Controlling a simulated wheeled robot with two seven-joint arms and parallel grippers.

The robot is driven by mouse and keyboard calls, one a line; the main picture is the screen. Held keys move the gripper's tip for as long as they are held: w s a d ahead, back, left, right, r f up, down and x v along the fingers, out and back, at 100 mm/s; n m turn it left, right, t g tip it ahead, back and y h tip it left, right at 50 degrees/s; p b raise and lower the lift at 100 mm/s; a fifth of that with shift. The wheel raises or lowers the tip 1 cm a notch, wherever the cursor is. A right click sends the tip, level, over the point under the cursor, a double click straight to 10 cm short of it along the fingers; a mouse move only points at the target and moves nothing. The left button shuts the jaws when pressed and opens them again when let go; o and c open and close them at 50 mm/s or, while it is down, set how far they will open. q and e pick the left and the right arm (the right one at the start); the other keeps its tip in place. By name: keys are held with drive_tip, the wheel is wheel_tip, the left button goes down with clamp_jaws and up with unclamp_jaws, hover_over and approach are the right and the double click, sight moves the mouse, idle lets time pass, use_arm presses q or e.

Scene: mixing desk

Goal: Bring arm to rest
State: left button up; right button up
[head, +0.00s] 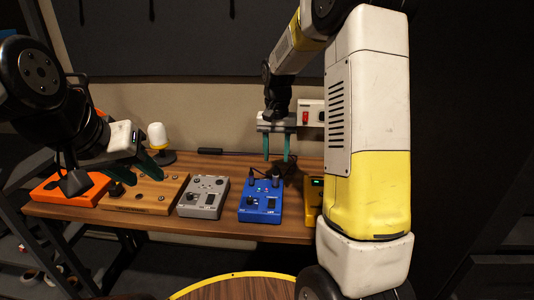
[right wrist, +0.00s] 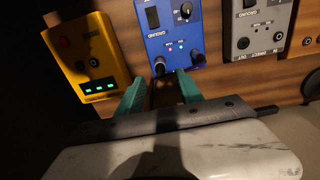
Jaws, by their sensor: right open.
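My right gripper (head: 277,147) hangs over the back of the desk, behind the blue box (head: 261,201), with its green fingers apart and pointing down. My left gripper (head: 150,165) is at the left, above the wooden box (head: 143,193). Its green fingers appear apart, and I see nothing held between them.
The wooden desk (head: 229,233) bears an orange box (head: 50,190), a grey box (head: 204,197) and a yellow box (head: 314,203), partly hidden by my right arm. A white-topped lamp (head: 157,136) stands behind. A wall panel with a red switch (head: 306,117) is near my right gripper.

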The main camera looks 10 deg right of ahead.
drive_tip(key=shift+r, duration=0.1)
drive_tip(key=s+r+n+t+y, duration=0.1)
drive_tip(key=s+r+t, duration=0.2)
drive_tip(key=s+r, duration=0.7)
drive_tip(key=s+a+r+n+t+y, duration=0.1)
drive_tip(key=s+a+r+n+t, duration=0.1)
drive_tip(key=s, duration=1.2)
drive_tip(key=shift+r+n+t, duration=0.4)
drive_tip(key=shift+r+t, duration=0.2)
drive_tip(key=shift+a, duration=0.1)
drive_tip(key=shift+c, duration=0.2)
